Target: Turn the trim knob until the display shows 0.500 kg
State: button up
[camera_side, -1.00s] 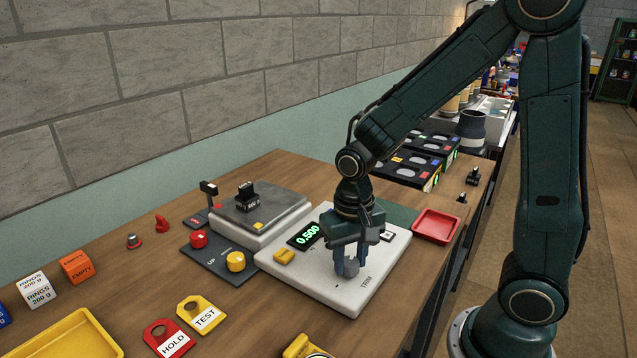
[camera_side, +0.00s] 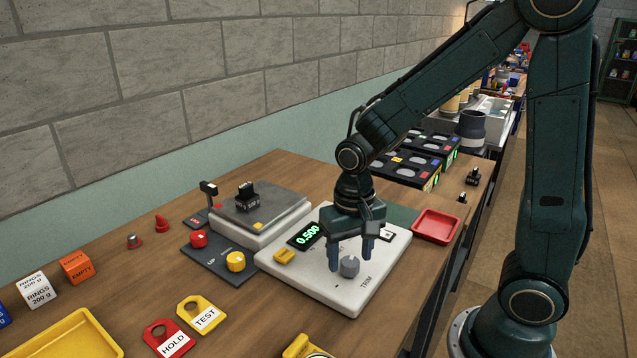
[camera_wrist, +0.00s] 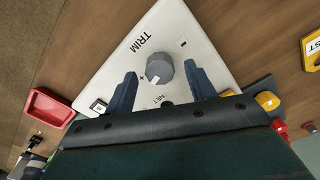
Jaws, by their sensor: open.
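The grey trim knob (camera_side: 350,267) stands on the white control panel (camera_side: 330,292), beside the printed word TRIM. It also shows in the wrist view (camera_wrist: 159,68). The panel's display (camera_side: 308,236) reads 0.500 in green digits. My gripper (camera_side: 350,264) is open, with one blue finger on each side of the knob. In the wrist view the fingers (camera_wrist: 158,88) stand apart from the knob, with a gap on both sides.
The scale platform (camera_side: 285,205) carries a black weight (camera_side: 247,195). A dark pad with a red button (camera_side: 198,239) and a yellow button (camera_side: 236,261) lies left of the panel. A red tray (camera_side: 437,226) lies to the right. TEST (camera_side: 201,314) and HOLD (camera_side: 168,338) tags lie in front.

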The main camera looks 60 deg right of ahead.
aim_at(351, 262)
notch_tip(351, 262, up, 13)
jog(key=shift+f, duration=0.15)
dwell(0.4)
jog(key=shift+s, duration=0.1)
jog(key=s+d+r+n+t, duration=0.1)
jog(key=s+n+t, duration=0.4)
jog(key=s, duration=0.6)
jog(key=shift+r+n+t, duration=0.3)
jog(key=shift+r+n, duration=0.2)
jog(key=shift+r, duration=0.35)
